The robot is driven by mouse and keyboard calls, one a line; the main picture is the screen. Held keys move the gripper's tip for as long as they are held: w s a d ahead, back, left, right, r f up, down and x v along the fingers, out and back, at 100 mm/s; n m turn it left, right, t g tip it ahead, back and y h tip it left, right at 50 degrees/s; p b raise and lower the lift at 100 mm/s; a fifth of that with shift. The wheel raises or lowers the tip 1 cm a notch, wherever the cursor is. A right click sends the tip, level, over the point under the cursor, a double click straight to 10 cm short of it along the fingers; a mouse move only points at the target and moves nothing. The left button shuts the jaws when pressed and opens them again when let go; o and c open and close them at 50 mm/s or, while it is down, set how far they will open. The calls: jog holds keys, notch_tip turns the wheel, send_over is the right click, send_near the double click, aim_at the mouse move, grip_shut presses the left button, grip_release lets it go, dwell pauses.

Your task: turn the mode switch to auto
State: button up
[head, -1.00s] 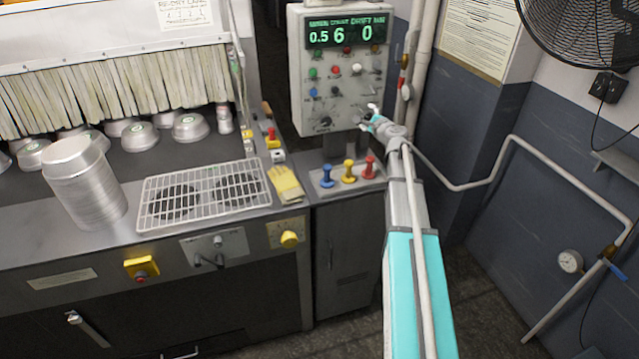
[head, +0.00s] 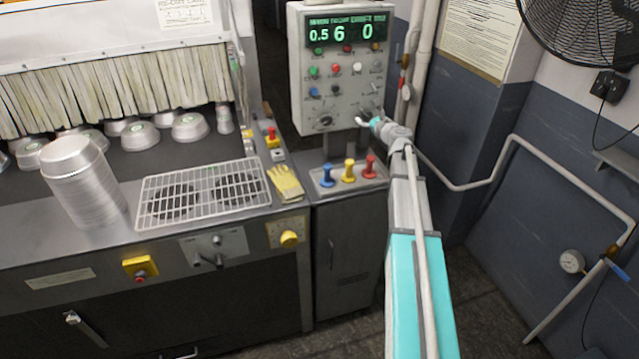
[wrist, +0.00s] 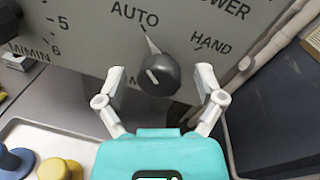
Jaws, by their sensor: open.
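The mode switch (wrist: 158,75) is a dark round knob on the grey panel, between the AUTO and HAND labels in the wrist view. Its pale pointer leans up and slightly left toward AUTO. In the head view the knob (head: 364,114) is small and partly covered by my gripper (head: 368,122). In the wrist view my gripper (wrist: 160,80) is open, with one white finger on each side of the knob and visible gaps between. The fingers hold nothing.
The control panel (head: 305,75) has a display and several buttons. Blue, yellow and red levers (head: 348,172) stand below it. A wall pipe (head: 470,185) runs on the right. A wire rack (head: 205,198) and stacked pans (head: 85,185) are left.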

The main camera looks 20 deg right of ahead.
jog(key=m, duration=0.3)
jog(key=shift+m+b, duration=0.35)
jog(key=shift+m, duration=0.05)
jog(key=shift+s+m, duration=0.3)
jog(key=shift+s, duration=0.1)
jog(key=s+d, duration=0.1)
jog(key=s, duration=1.2)
jog(key=s+a+f+n+g+y+p, duration=0.2)
jog(key=a+n+g, duration=0.3)
jog(key=a+n, duration=0.5)
jog(key=s+a+f+n+g+y+p, duration=0.2)
jog(key=s+a+f+n+g+p, duration=0.1)
jog(key=a+n, duration=0.7)
jog(key=shift+s+a+f+n+g+y, duration=0.45)
jog(key=shift+a+f+g, duration=0.6)
jog(key=shift+a, duration=1.1)
jog(key=shift+s, duration=0.15)
